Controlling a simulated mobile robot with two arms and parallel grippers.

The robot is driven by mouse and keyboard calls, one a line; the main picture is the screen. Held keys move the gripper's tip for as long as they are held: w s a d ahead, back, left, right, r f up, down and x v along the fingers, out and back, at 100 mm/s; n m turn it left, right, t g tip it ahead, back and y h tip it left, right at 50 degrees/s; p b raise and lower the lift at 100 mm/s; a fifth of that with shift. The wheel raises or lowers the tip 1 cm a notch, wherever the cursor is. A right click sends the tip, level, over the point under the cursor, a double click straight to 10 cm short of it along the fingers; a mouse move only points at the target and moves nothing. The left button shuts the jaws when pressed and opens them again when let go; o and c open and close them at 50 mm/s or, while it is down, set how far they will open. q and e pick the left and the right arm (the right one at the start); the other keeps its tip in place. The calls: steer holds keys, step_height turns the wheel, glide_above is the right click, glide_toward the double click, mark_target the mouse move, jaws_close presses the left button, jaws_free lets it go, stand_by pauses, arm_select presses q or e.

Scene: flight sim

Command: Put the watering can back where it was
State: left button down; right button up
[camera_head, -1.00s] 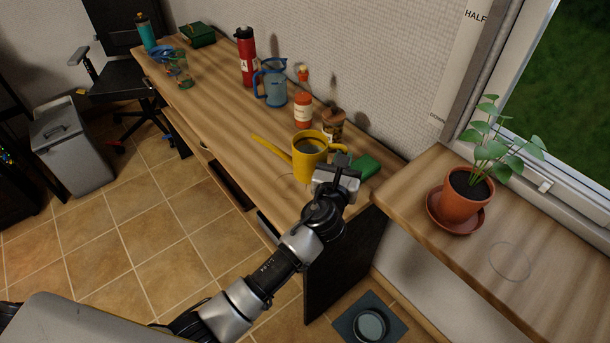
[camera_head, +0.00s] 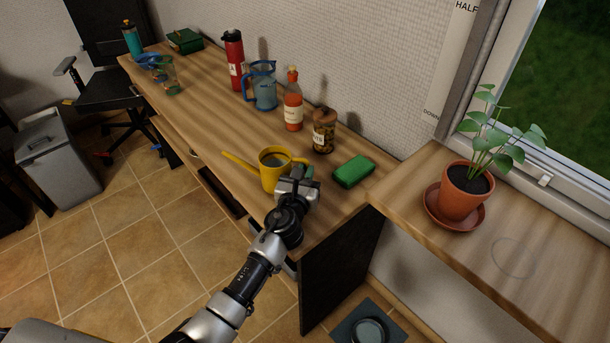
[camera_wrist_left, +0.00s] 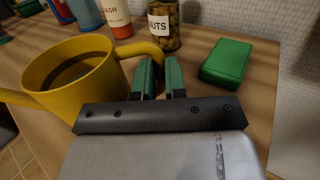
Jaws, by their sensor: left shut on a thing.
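The yellow watering can (camera_head: 270,177) is at the near end of the wooden desk, its spout pointing left. It holds dark liquid and is upright. In the left wrist view the can (camera_wrist_left: 75,75) fills the left side. My left gripper (camera_head: 302,171) is shut on the can's handle, on its right side; the fingers (camera_wrist_left: 160,78) show around the handle in the wrist view. Whether the can's base touches the desk is hidden. My right gripper is not in view.
A green block (camera_head: 353,171), a nuts jar (camera_head: 324,132), a sauce bottle (camera_head: 293,105) and a blue pitcher (camera_head: 263,88) stand behind the can. A potted plant (camera_head: 462,195) stands on the sill, beside a faint ring outline (camera_head: 513,258). The desk's front edge is close to the can.

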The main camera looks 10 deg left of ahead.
arm_select(q)
steer(key=shift+f, duration=0.1)
steer(key=c, duration=1.2)
jaws_free()
steer(key=shift+r, duration=0.2)
steer(key=s, duration=1.2)
steer(key=shift+a+p, duration=0.3)
steer(key=shift+a, duration=0.1)
steer(key=shift+a, duration=0.1)
